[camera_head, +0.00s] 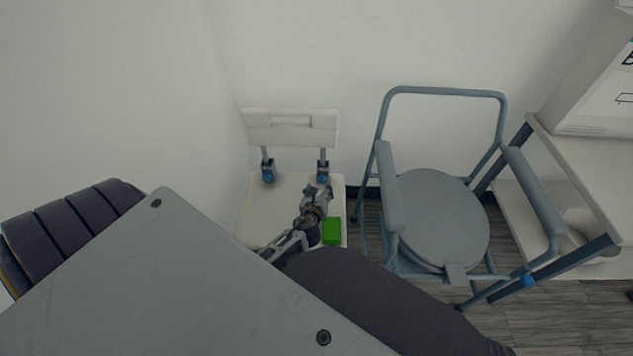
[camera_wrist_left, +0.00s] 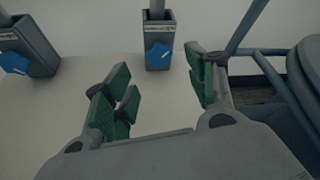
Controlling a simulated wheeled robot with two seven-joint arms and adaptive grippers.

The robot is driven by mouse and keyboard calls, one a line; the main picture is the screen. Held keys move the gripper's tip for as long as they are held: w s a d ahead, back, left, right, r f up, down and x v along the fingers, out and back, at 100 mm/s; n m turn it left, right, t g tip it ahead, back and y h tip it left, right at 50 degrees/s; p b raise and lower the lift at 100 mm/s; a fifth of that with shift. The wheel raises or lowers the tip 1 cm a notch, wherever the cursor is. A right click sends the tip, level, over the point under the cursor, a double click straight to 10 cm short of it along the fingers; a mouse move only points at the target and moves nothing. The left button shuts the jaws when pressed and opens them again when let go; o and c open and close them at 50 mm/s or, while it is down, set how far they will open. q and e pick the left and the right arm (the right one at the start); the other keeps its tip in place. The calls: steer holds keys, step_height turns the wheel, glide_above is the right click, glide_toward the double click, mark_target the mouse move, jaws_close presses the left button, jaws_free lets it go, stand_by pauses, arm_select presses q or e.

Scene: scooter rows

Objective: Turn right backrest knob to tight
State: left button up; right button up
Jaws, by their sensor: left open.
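A white chair has a backrest (camera_head: 290,128) on two posts. The right backrest knob (camera_head: 322,178) is blue, on a grey bracket at the foot of the right post; it also shows in the left wrist view (camera_wrist_left: 159,55). The left knob (camera_head: 268,177), also blue, sits on the other bracket and shows tilted in the left wrist view (camera_wrist_left: 14,62). My left gripper (camera_head: 319,188) is over the seat, just in front of the right knob. In the left wrist view its green-padded fingers (camera_wrist_left: 158,92) are spread and empty, with the right knob ahead between them, apart from both.
A bright green block (camera_head: 332,231) shows by my left wrist, over the seat (camera_head: 255,215). A grey-blue commode chair (camera_head: 440,220) stands close on the right. A white shelf table (camera_head: 585,165) with a box (camera_head: 600,95) is farther right. Wall lies behind.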

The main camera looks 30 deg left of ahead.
arm_select(q)
steer(key=shift+v, duration=3)
